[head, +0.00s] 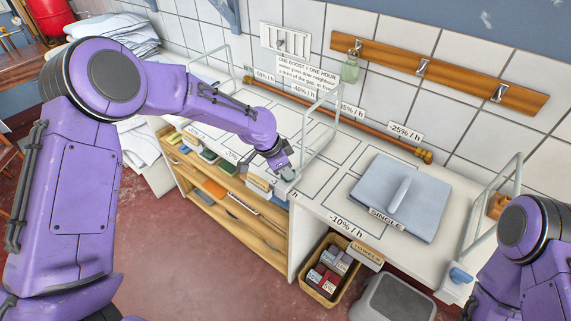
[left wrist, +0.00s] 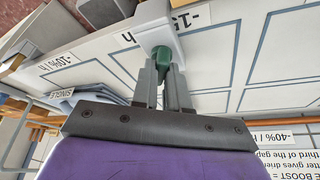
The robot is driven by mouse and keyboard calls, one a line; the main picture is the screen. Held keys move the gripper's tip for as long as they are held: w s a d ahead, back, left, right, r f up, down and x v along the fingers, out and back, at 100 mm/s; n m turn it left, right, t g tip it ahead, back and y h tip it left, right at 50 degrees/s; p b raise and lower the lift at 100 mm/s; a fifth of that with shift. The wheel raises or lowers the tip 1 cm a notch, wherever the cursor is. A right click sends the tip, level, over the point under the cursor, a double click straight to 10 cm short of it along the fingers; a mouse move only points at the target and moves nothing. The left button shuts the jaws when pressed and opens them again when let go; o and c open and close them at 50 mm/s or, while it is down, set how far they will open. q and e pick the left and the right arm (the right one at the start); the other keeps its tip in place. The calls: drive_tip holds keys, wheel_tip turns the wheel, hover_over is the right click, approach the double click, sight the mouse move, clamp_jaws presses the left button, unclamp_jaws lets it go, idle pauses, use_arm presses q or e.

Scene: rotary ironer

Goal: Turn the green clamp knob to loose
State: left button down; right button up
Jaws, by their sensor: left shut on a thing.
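The green clamp knob (left wrist: 162,54) sits on a white clamp block (left wrist: 150,36) and shows between my fingertips in the left wrist view. My left gripper (left wrist: 164,72) is shut on the knob, with one grey finger on each side. In the head view my left gripper (head: 286,173) is at the front edge of the white counter, by the foot of a wire frame (head: 322,122). It hides the knob there. The knob's turn angle cannot be told. My right arm is at the lower right of the head view, with its gripper out of view.
A folded blue-grey cloth (head: 400,196) lies on the counter (head: 318,198) to the right. A second wire frame with a blue knob (head: 460,275) stands further right. Below are a wooden shelf (head: 232,207), a basket of small boxes (head: 330,274) and a grey bin (head: 392,300).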

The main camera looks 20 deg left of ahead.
use_arm(q)
drive_tip(key=n+p, duration=0.1)
drive_tip(key=n, duration=0.1)
drive_tip(key=n+t+y+p, duration=0.1)
drive_tip(key=n, duration=0.1)
drive_tip(key=shift+d+r+p, duration=0.1)
drive_tip(key=shift+r+p, duration=0.1)
drive_tip(key=shift+p, duration=0.15)
drive_tip(key=shift+f+n+t+y+p, duration=0.1)
drive_tip(key=shift+n+t+y+p, duration=0.25)
drive_tip(key=shift+n+p, duration=0.6)
drive_tip(key=shift+n, duration=0.35)
drive_tip(key=c, duration=1.1)
unclamp_jaws()
drive_tip(key=shift+c, duration=0.2)
drive_tip(key=b+v, duration=0.2)
drive_tip(key=v, duration=0.8)
drive_tip(key=shift+r+b, duration=0.25)
drive_tip(key=shift+b, duration=0.15)
drive_tip(key=shift+d, duration=0.1)
